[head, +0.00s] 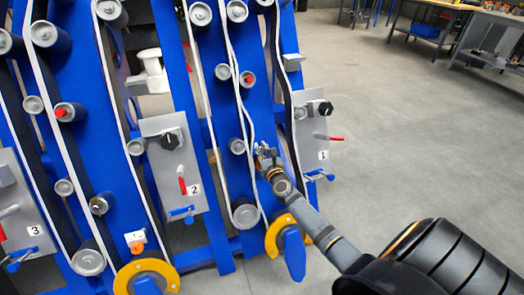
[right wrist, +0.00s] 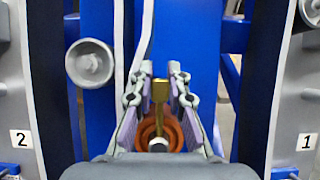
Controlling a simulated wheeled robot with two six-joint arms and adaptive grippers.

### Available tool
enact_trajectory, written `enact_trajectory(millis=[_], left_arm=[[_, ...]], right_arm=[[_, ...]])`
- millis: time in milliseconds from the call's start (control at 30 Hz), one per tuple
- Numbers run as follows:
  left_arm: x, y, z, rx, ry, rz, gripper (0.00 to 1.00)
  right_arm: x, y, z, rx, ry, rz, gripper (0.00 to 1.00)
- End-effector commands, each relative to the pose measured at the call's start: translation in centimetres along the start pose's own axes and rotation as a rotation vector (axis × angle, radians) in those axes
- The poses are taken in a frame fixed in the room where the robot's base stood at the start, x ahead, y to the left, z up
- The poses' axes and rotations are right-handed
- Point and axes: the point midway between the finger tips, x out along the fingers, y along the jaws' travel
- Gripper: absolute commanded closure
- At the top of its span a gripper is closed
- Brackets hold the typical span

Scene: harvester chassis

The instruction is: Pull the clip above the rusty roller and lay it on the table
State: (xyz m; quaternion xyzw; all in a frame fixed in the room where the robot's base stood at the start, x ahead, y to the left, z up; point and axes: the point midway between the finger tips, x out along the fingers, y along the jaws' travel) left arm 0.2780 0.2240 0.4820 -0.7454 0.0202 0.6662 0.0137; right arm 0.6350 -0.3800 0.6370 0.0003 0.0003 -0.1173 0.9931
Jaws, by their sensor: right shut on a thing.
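My right gripper (head: 264,155) reaches in from the lower right to the blue chassis between panels 2 and 1. In the right wrist view its two fingers (right wrist: 160,88) are closed around a narrow brass-coloured clip (right wrist: 159,90). The clip stands upright between the fingertips. Just below and behind it shows a rust-orange round part (right wrist: 160,130), seen end-on, which looks like the rusty roller. Whether the clip still touches the chassis cannot be told. In the head view the gripper hides the clip. My left gripper is not in view.
A grey roller (right wrist: 90,63) is left of the gripper, beside a white belt (right wrist: 144,35). Panel 2 (head: 172,150) and panel 1 (head: 318,125) flank it, with red levers and black knobs. Tables (head: 440,6) stand at the back right. Grey floor (head: 430,130) is clear between.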

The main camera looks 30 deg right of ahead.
Motion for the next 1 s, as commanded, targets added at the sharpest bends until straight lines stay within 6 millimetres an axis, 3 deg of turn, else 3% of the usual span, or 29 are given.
enact_trajectory(millis=[500,1000], left_arm=[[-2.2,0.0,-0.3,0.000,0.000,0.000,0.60],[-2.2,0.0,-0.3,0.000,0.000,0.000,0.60]], right_arm=[[1.5,0.0,2.7,0.000,-0.001,-0.001,1.00],[1.6,0.0,2.8,0.000,0.000,0.000,1.00]])
